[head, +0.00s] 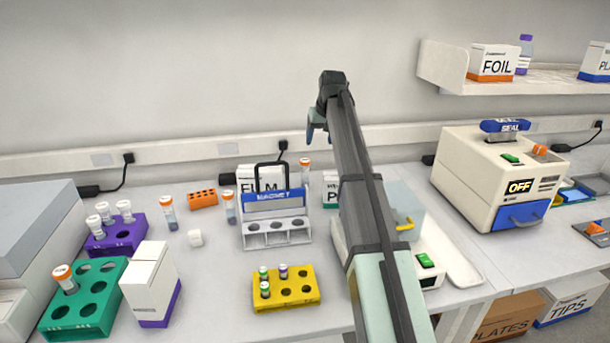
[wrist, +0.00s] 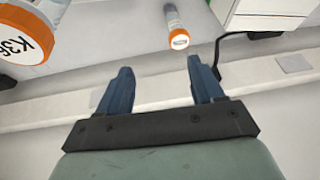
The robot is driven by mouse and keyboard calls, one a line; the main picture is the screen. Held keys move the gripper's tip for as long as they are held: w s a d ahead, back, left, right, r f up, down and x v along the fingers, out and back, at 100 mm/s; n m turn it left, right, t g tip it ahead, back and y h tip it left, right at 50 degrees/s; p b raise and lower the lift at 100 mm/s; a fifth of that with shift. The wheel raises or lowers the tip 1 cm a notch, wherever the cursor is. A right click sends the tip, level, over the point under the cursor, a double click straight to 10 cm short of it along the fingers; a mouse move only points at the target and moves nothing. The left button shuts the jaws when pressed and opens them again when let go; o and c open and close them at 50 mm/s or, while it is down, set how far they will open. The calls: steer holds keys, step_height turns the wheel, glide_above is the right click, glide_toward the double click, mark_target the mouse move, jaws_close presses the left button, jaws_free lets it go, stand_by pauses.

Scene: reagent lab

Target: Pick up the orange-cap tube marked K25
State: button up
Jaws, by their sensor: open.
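Several orange-cap tubes are in the head view. One (head: 168,213) stands on the bench at left, one (head: 229,207) stands left of the magnet rack, one (head: 305,171) is behind that rack, and one (head: 65,279) sits in the green rack. I cannot read K25 on any of them. My gripper (head: 313,130) is open and empty, raised in front of the back wall. In the wrist view, my gripper (wrist: 160,68) shows both fingers apart. A tube with an orange cap marked K36 (wrist: 22,35) is at upper left. Another orange-cap tube (wrist: 177,27) lies beyond the fingertips, its mark unreadable.
The magnet rack (head: 276,232) stands mid-bench, with a yellow rack (head: 286,289) in front. A green rack (head: 83,318), purple rack (head: 116,238) and white box (head: 150,283) crowd the left. A sealer (head: 497,178) is at right. Bare bench lies left of the yellow rack.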

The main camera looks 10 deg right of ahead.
mark_target(305, 160)
steer(key=w+a+f+n, duration=0.1)
steer(key=f, duration=0.3)
steer(key=w+a+f, duration=0.2)
steer(key=f, duration=0.2)
steer(key=w+a+f+n, duration=0.1)
steer(key=w+f, duration=0.1)
steer(key=f, duration=0.2)
steer(key=shift+w+a+f+n, duration=0.2)
steer(key=shift+f+n, duration=0.05)
steer(key=shift+n, duration=0.05)
steer(key=c, duration=1.1)
